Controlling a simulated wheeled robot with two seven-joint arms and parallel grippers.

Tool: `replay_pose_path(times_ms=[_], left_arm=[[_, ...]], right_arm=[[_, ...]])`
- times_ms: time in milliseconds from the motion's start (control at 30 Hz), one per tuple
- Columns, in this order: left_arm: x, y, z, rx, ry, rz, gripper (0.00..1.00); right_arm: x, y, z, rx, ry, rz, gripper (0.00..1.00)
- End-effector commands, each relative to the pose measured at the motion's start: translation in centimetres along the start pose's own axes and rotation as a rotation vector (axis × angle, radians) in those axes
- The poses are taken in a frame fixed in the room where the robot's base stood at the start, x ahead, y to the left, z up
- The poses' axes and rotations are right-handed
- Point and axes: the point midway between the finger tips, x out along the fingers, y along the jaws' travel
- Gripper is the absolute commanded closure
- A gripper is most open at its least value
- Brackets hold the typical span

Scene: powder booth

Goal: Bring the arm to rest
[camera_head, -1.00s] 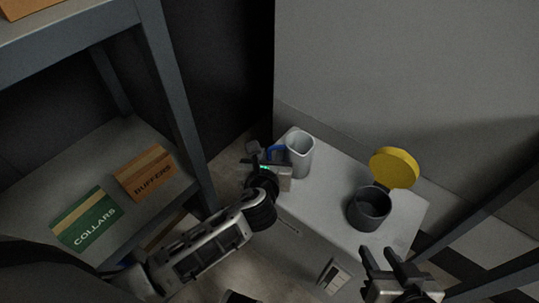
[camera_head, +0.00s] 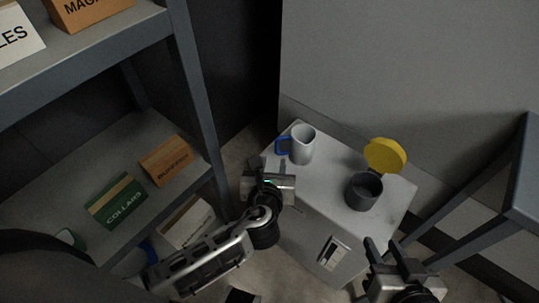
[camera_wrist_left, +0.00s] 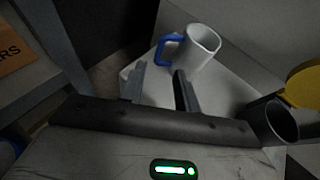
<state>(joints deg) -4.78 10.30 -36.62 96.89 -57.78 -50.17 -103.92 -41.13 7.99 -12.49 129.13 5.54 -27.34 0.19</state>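My left gripper (camera_head: 265,166) is at the left edge of a small white cabinet (camera_head: 318,194), short of a white mug (camera_head: 302,144) with a blue handle. In the left wrist view, its two fingers (camera_wrist_left: 160,88) are apart with nothing between them, and the mug (camera_wrist_left: 200,48) stands upright beyond them, not touched. My right gripper (camera_head: 388,252) is near the bottom right, in front of the cabinet. Its two fingers are apart and nothing shows between them.
A dark grey pot (camera_head: 363,192) with a raised yellow lid (camera_head: 385,156) stands on the cabinet's right. A shelf rack (camera_head: 190,100) at left holds a green COLLARS box (camera_head: 117,201) and an orange BUFFERS box (camera_head: 166,160). A grey frame (camera_head: 520,170) stands at right.

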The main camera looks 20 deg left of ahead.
Motion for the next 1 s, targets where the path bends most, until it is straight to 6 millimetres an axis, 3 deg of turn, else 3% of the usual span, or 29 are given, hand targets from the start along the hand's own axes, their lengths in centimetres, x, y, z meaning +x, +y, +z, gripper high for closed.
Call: replay_pose_path(times_ms=[767,867,1000], left_arm=[[-0.8,0.0,0.1,-0.032,0.01,0.006,0.68],[-1.4,1.3,-0.1,-0.219,0.055,0.053,0.68],[-4.0,5.2,-1.2,-0.8,0.178,0.226,0.68]], right_arm=[[0.1,0.1,-0.2,0.004,-0.008,0.002,0.64],[0.1,0.1,-0.2,0.004,-0.008,0.002,0.64],[0.1,0.1,-0.2,0.004,-0.007,0.002,0.64]])
